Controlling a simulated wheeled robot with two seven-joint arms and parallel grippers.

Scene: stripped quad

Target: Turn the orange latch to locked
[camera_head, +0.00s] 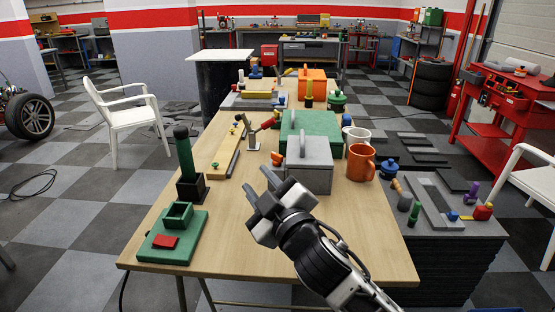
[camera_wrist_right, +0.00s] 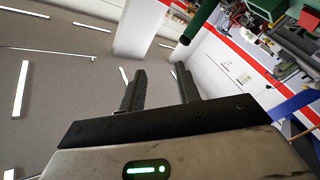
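A small orange piece (camera_head: 277,158), which looks like the latch, shows at the left side of a grey box (camera_head: 310,165) with a grey handle on top. It is too small to tell which way it is turned. My right gripper (camera_head: 258,182) is above the near part of the wooden table, in front of and left of the grey box in the picture. Its two fingers are apart with nothing between them, as the right wrist view (camera_wrist_right: 160,72) also shows. The latch cannot be made out in the wrist view. My left gripper is not in view.
A green base with a red piece (camera_head: 165,242) and a tall green post (camera_head: 185,155) stand on the left of the table (camera_head: 230,250). The table's front is clear.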

